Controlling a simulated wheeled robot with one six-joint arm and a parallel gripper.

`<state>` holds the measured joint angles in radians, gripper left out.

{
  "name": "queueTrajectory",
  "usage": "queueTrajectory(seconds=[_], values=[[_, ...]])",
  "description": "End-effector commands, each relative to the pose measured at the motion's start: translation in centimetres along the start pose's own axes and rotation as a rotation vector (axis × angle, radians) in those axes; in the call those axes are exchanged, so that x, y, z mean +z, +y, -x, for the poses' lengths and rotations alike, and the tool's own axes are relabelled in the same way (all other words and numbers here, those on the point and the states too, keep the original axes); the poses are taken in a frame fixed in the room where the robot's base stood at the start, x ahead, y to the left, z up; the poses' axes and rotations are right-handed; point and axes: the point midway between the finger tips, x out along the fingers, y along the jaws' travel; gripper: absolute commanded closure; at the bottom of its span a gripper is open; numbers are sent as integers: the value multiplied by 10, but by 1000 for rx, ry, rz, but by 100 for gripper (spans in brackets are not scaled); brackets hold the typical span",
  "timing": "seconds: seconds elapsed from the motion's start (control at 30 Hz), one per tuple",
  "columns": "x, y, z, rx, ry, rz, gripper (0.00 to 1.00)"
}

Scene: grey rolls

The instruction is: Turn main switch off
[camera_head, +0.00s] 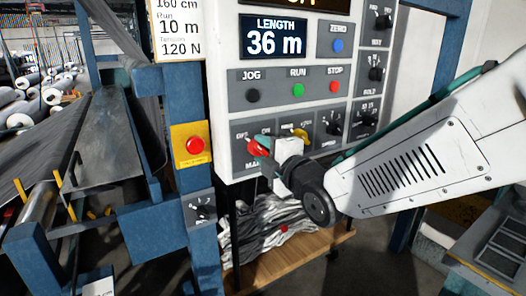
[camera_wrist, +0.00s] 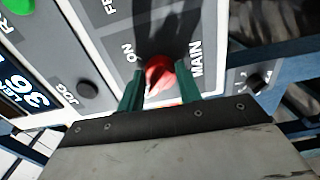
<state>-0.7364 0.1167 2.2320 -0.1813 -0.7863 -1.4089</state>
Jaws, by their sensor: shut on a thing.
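The red main switch (camera_head: 254,148) is at the lower left of the white control panel in the head view. In the wrist view its red knob (camera_wrist: 159,72) sits between the green fingers, with the labels ON and MAIN readable around it. My gripper (camera_head: 262,147) reaches it from the right and is shut on the knob; it also shows in the wrist view (camera_wrist: 159,90). The fingers partly hide the knob and its labels, so I cannot tell which position it points to.
A yellow switch (camera_head: 301,135) and a black dial (camera_head: 334,129) lie close right of the main switch. JOG, RUN and STOP buttons (camera_head: 298,90) are above. A red emergency button (camera_head: 195,145) on a yellow box is at the left, on a blue post.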

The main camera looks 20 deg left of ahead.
Motion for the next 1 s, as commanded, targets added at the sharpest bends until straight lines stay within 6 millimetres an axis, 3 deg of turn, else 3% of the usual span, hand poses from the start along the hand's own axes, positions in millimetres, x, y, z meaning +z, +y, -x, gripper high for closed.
queueTrajectory(seconds=[0.63,0.67,0.73,1.0], values=[[0,0,0,0,-1,49,88],[0,0,0,0,-1,49,60],[0,0,0,0,-1,49,44],[0,0,0,0,0,49,44]])
